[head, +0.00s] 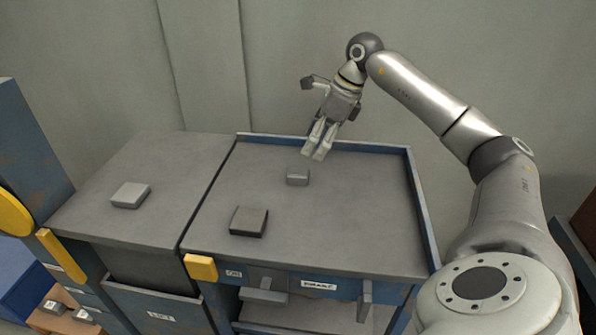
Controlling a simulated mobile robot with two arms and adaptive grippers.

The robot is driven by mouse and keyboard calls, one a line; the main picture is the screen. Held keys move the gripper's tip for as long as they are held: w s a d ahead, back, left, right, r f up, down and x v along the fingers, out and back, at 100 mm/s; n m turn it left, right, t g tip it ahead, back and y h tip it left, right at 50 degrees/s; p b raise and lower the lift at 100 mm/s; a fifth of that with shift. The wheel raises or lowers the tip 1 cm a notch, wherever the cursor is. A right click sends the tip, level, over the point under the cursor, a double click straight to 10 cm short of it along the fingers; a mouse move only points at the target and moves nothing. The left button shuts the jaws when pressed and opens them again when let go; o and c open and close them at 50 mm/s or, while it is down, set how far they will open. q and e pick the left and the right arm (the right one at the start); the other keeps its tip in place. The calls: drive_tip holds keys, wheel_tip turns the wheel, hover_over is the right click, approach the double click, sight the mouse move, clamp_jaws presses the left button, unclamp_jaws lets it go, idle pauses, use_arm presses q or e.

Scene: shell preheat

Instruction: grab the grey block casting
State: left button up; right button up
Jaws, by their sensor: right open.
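A small grey block (297,177) lies on the grey bench top, towards the back. A wider, lighter grey block (130,195) lies on the left-hand bench section. I cannot tell for certain which of these is the grey block casting. A dark block with a brownish-grey top (248,220) lies nearer the front of the right-hand section. My right gripper (317,154) is open and empty, pointing down, a little behind and to the right of the small grey block and apart from it. My left gripper is out of view.
The right-hand bench section (350,215) has a raised blue rim at its back and right, and free room on its right. Drawers with handles and a yellow piece (201,267) are at its front. A blue cabinet (35,150) stands at far left.

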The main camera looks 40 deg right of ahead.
sight(298, 172)
drive_tip(key=x, duration=0.4)
drive_tip(key=shift+s+a+b, duration=0.1)
drive_tip(key=shift+b, duration=0.2)
drive_tip(key=x, duration=0.5)
drive_tip(key=shift+w+a+f+b, duration=0.2)
drive_tip(key=shift+f+b, duration=0.1)
drive_tip(key=shift+b, duration=0.1)
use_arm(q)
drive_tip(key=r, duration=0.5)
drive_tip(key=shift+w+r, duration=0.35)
use_arm(e)
drive_tip(key=c, duration=1.2)
